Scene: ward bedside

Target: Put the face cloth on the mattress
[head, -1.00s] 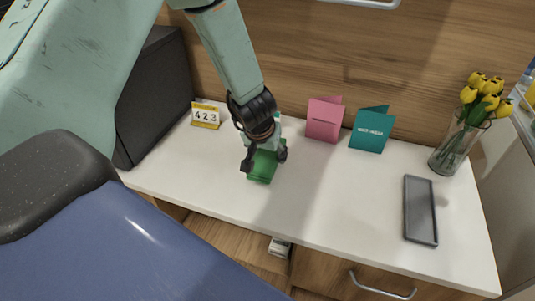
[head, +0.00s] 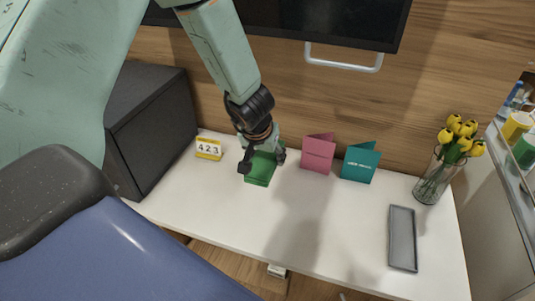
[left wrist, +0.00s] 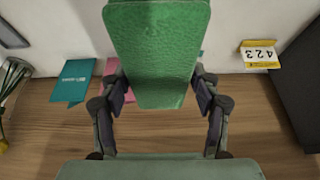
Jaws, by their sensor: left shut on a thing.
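The face cloth (head: 258,171) is a folded green block over the white bedside top. My left gripper (head: 262,160) comes down from above and is shut on it, one finger on each side. In the left wrist view the cloth (left wrist: 158,50) fills the middle between the two fingers (left wrist: 161,92), with its textured face toward the camera. The cloth seems to be above the top, though its underside is hidden. My right gripper is not in view.
On the white top (head: 335,235) stand a 423 calendar (head: 208,149), a pink card (head: 317,153), a teal card (head: 360,163) and a glass vase of yellow tulips (head: 436,180). A grey tray (head: 402,238) lies at right. A dark box (head: 155,130) stands at left.

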